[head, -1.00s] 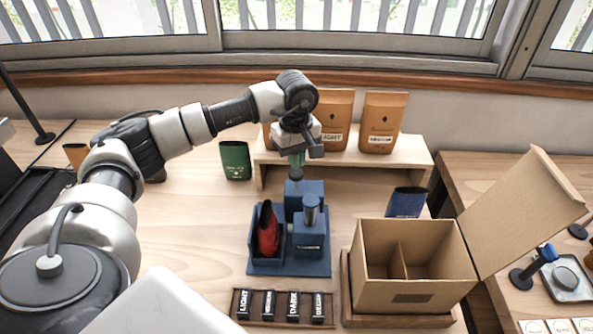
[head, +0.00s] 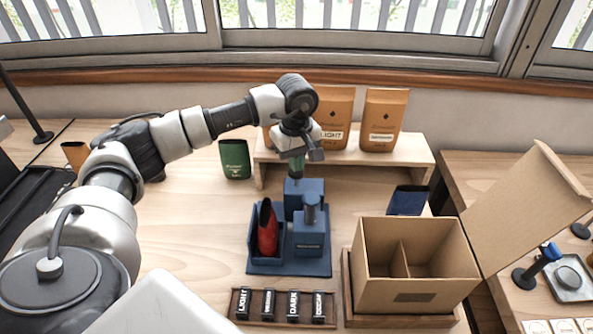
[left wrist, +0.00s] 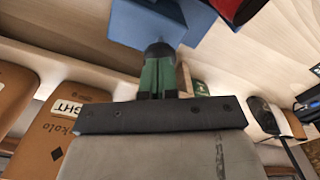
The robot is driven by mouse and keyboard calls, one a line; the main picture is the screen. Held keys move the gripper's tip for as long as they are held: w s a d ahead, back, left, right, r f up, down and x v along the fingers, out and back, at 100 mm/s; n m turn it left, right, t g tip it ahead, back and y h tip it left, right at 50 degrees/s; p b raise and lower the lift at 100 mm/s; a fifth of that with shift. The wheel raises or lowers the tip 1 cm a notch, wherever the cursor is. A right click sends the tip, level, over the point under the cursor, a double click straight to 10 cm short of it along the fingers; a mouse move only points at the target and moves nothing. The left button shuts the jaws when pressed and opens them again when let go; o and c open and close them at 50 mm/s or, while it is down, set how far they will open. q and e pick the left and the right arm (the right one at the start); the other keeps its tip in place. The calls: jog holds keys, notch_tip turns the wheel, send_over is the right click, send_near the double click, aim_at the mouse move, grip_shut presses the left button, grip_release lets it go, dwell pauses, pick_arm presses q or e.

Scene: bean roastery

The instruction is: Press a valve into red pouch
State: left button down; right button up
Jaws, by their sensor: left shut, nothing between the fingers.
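The red pouch (head: 267,232) stands upright in the left holder of a blue press fixture (head: 306,265); a bit of red shows at the top of the left wrist view (left wrist: 236,8). My left gripper (head: 297,178) points down at the fixture's taller rear block (head: 313,188). Its green, dark-tipped fingers (left wrist: 160,62) are closed together with nothing between them, close against the blue block; I cannot tell whether they touch. No loose valve is discernible. My right gripper is not in view.
Brown pouches (head: 382,120) stand on a wooden shelf (head: 345,163) behind the fixture. A green pouch (head: 235,159) is at left, a dark blue pouch (head: 407,199) at right. An open carton (head: 415,295) stands front right, a label rack (head: 285,320) in front. The table's left middle is clear.

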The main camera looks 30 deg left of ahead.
pick_arm(q)
jog(key=shift+f+b, duration=1.15)
jog(key=shift+f, duration=0.45)
jog(key=shift+r, duration=0.2)
jog(key=shift+r+p, duration=1.75)
jog(key=shift+r, duration=1.25)
jog(key=shift+f, duration=0.1)
